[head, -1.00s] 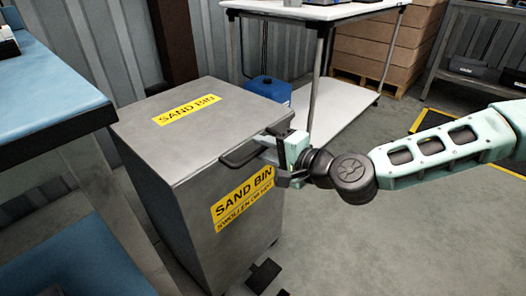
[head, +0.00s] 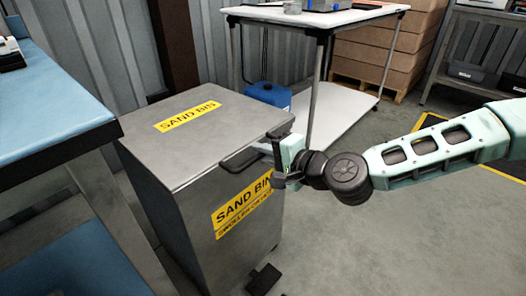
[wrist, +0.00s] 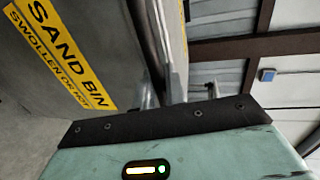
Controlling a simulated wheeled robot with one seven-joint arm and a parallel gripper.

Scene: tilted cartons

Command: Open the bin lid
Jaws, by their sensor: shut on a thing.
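The grey metal sand bin (head: 185,225) stands on the floor, with yellow "SAND BIN" labels on its top and front. Its lid (head: 215,125) lies flat and closed. A dark handle (head: 240,160) sticks out from the lid's front edge. My gripper (head: 272,150) is at the right end of this handle, shut on it; the fingers are partly hidden by the gripper body. In the wrist view the fingertips (wrist: 160,92) meet the dark handle bar (wrist: 148,45), beside the front label (wrist: 60,50).
A blue-topped bench (head: 50,105) stands close on the left of the bin. A white table (head: 320,14) with a lower shelf is behind, with a blue container (head: 268,95) near it. A dark pedal (head: 263,279) is at the bin's foot. Open floor lies right.

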